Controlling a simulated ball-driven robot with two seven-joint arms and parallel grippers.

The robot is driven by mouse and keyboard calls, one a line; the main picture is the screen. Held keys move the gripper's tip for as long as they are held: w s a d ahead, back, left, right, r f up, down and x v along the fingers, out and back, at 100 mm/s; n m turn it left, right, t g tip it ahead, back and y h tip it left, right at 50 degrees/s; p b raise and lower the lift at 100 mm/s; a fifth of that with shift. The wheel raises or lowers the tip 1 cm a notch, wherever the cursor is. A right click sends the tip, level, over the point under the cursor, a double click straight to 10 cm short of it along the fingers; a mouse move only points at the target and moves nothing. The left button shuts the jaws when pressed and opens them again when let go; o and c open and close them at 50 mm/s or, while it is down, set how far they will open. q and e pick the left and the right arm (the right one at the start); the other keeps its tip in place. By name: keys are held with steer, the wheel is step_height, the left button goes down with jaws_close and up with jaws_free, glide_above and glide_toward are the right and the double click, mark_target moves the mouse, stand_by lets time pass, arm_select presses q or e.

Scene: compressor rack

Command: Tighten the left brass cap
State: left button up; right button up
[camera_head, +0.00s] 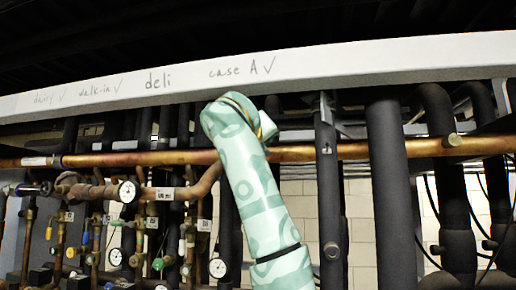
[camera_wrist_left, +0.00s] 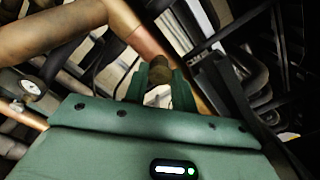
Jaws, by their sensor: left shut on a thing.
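In the left wrist view, my left gripper (camera_wrist_left: 160,88) has its two green fingers closed around a small, dark brass cap (camera_wrist_left: 160,71) beside a copper pipe (camera_wrist_left: 150,38). The cap's lower part and its seat are hard to make out between the fingers. In the head view, a pale green patterned arm of mine rises from the bottom middle to the long copper pipe (camera_head: 370,150). No gripper shows there, and the held cap cannot be made out. Another brass cap (camera_head: 453,140) sits on that pipe at the right. My right gripper is in neither view.
A white beam (camera_head: 330,66) with handwritten labels crosses above the pipes. Thick black pipes (camera_head: 388,190) stand at the right. Gauges (camera_head: 127,191), valves and smaller copper pipes crowd the left. A gauge (camera_wrist_left: 30,87) also shows in the wrist view.

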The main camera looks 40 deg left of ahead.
arm_select(q)
steer(key=shift+w+f, duration=0.1)
steer(key=shift+f, duration=0.05)
steer(key=o, duration=1)
steer(key=b+v, duration=0.4)
steer(key=v, duration=1.2)
